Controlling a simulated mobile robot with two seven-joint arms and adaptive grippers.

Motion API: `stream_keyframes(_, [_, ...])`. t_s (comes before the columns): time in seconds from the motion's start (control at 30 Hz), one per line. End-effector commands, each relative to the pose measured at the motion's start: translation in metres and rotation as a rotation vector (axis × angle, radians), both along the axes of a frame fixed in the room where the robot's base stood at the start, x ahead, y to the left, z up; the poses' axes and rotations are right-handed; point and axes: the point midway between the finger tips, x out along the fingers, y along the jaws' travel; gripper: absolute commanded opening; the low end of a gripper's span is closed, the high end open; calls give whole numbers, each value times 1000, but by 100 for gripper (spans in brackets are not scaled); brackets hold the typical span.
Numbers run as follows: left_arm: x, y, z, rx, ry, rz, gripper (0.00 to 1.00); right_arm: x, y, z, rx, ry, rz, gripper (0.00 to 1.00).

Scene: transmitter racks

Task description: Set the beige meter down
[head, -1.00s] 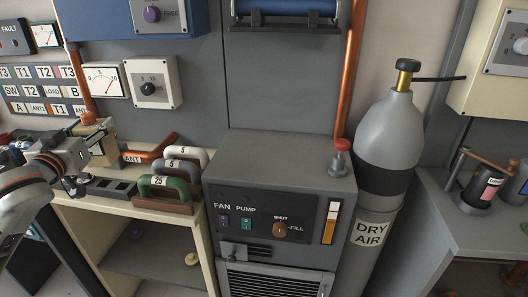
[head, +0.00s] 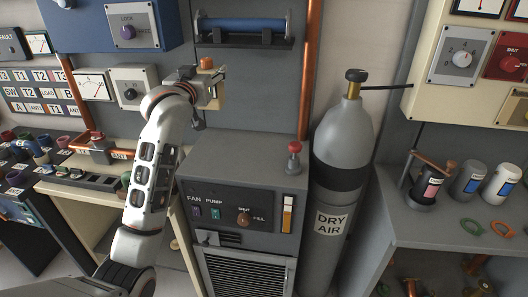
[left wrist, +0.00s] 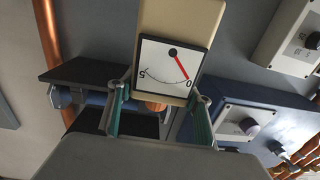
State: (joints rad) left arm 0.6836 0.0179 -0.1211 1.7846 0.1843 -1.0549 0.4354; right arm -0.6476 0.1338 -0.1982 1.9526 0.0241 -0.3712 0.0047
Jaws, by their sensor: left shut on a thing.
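The beige meter (head: 217,93) is in my left gripper (head: 208,84), held up in the air in front of the grey wall, above and behind the left part of the grey fan and pump cabinet (head: 232,165). An orange knob (head: 207,62) shows on its top. In the left wrist view the meter (left wrist: 187,15) has a white dial (left wrist: 170,62) with a red needle, and the two fingers of my left gripper (left wrist: 160,97) are at its sides. My arm partly hides the meter in the head view. My right gripper is not in view.
The cabinet top is mostly clear; a red-capped knob (head: 294,150) stands at its right. A black shelf (head: 240,42) with a blue cylinder is above. A copper pipe (head: 309,70) and the dry air bottle (head: 341,145) stand right. The beige bench (head: 52,187) is left.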

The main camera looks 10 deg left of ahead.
Motion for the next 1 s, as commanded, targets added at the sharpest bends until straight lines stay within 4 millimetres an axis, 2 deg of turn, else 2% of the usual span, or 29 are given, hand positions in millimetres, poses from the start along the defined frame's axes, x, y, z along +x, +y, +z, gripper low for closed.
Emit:
stream_keyframes(0.03, [1, -7, 8, -2, -3, -9, 17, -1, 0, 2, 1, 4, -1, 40])
stream_keyframes(0.13, [2, -16, 12, -2, -2, -21, 17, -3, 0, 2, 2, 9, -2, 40])
stream_keyframes(0.27, [3, -21, 6, 0, 0, -28, 17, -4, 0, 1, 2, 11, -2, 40])
stream_keyframes(0.37, [3, -22, -12, 1, 3, -28, 17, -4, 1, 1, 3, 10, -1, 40])
stream_keyframes(0.8, [3, -21, -115, 1, 2, -29, 17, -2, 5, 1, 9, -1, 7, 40])
stream_keyframes(1.0, [3, -21, -140, -1, -2, -29, 17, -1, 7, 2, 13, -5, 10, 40])
